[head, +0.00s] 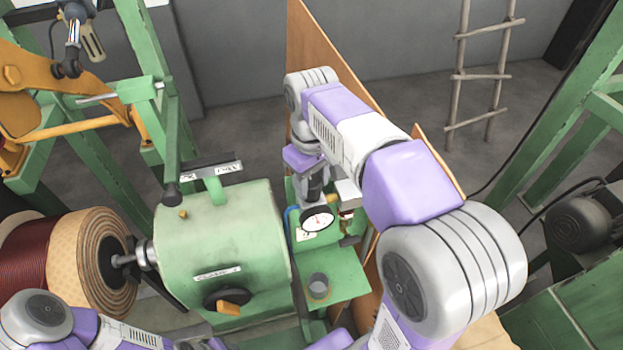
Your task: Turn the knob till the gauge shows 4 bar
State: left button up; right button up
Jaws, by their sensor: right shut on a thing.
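The gauge (317,219) is a small round white dial with a dark rim. It sits on the green machine, right of the large green housing. A small red mark shows on its face, but the numbers are too small to read. My right gripper (315,193) points down from above, just behind the gauge. It is shut on the knob, which is mostly hidden by the gripper and the gauge. My left arm shows at the bottom left, but its gripper is not in view.
The green housing (220,240) stands left of the gauge, with a coil (75,255) beyond it. A small grey cup (318,286) stands on the green ledge in front. A brown wooden panel (330,50) rises behind my right arm. A ladder (480,75) leans at the back.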

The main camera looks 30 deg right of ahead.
aim_at(312, 181)
dwell(0.4)
jog(key=o, duration=1)
jog(key=shift+o, duration=0.2)
jog(key=shift+r, duration=0.15)
notch_tip(312, 181, up, 7)
jog(key=shift+r+p, duration=0.2)
jog(key=shift+p, duration=0.55)
pick_arm(q)
jog(key=shift+r, duration=0.75)
pick_arm(e)
jog(key=shift+f, duration=0.1)
